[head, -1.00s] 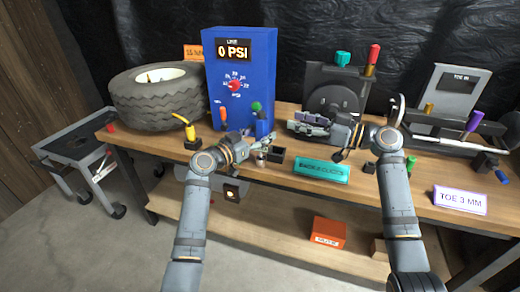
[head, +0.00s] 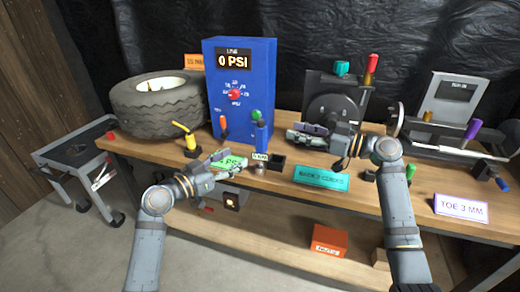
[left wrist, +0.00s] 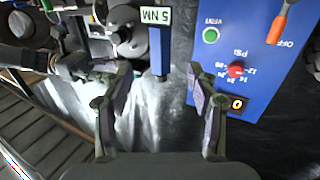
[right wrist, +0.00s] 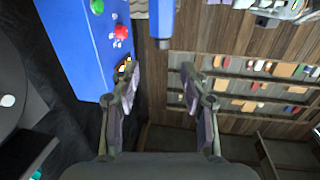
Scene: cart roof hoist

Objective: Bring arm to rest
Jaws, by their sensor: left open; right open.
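My left gripper (head: 226,160) is over the front edge of the workbench (head: 407,191), in front of the blue inflator box (head: 238,75). In the left wrist view its two fingers (left wrist: 160,82) are apart with nothing between them. My right gripper (head: 300,138) is above the bench to the right of the blue box, pointing left. In the right wrist view its fingers (right wrist: 160,82) are also apart and empty. The blue box reads 0 PSI and carries a red knob (head: 234,95). It also shows in the right wrist view (right wrist: 80,50).
A tire (head: 160,103) lies at the bench's left end, with a yellow-handled tool (head: 186,136) before it. A teal sign (head: 321,178) and a white TOE 3 MM sign (head: 461,209) stand along the front edge. A grey cart (head: 80,150) stands left of the bench.

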